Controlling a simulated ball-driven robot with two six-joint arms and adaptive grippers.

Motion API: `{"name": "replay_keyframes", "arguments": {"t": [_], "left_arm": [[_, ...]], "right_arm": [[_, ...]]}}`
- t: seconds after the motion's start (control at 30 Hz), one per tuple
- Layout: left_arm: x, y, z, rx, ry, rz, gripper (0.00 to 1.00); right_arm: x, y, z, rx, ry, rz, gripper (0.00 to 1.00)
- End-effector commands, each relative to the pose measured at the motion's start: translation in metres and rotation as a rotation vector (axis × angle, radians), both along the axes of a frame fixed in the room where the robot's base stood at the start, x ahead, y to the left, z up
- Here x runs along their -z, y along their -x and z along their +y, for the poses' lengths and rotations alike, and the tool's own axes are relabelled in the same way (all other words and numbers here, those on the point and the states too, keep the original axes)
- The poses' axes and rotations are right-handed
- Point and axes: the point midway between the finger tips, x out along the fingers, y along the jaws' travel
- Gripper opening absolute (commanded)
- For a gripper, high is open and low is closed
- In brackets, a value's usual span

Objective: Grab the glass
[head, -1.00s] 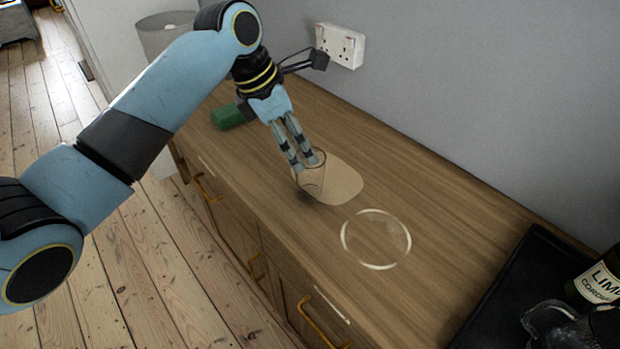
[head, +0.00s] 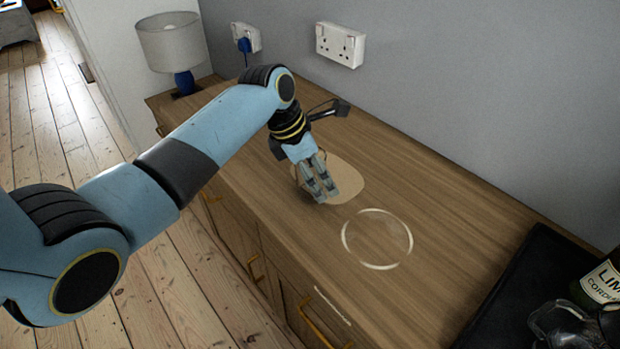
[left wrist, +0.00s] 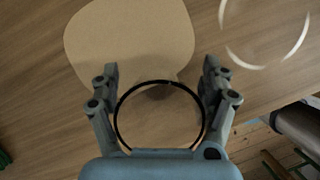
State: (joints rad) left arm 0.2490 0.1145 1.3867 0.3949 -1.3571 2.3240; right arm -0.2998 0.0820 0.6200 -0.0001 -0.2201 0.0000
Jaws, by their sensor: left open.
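The glass shows in the left wrist view as a clear vessel with a dark round rim (left wrist: 160,112), seen from above between my left fingers. It stands at the near end of a pale rounded board (left wrist: 130,35) on the wooden cabinet top. In the head view my left gripper (head: 322,196) hides most or all of the glass, with its fingers pointing down over the board (head: 346,180). The left gripper (left wrist: 162,74) is open, one finger on each side of the glass. I cannot tell whether the fingers touch it. My right gripper is not in view.
A clear round dish or ring with a pale rim (head: 377,238) lies right of the board. A black tray (head: 525,285) with a lime cordial bottle (head: 600,283) and a dark glassy object (head: 560,328) is at right. A lamp (head: 172,45) stands at back left; wall sockets (head: 340,45) sit behind.

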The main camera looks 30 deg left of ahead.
Motion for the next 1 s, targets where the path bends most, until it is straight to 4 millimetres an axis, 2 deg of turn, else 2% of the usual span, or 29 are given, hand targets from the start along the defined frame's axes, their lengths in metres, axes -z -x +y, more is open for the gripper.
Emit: {"name": "replay_keyframes", "arguments": {"t": [0.07,0.53,1.0], "left_arm": [[-0.0002,0.0001,0.0002,0.000,0.000,0.000,0.76],[0.0004,0.0007,0.0003,-0.001,0.000,0.002,0.15],[-0.0022,0.0012,0.0002,0.000,0.000,0.003,0.14]], "right_arm": [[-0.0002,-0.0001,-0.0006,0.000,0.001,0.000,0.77],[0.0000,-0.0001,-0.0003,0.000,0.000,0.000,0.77],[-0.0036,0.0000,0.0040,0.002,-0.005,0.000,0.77]]}}
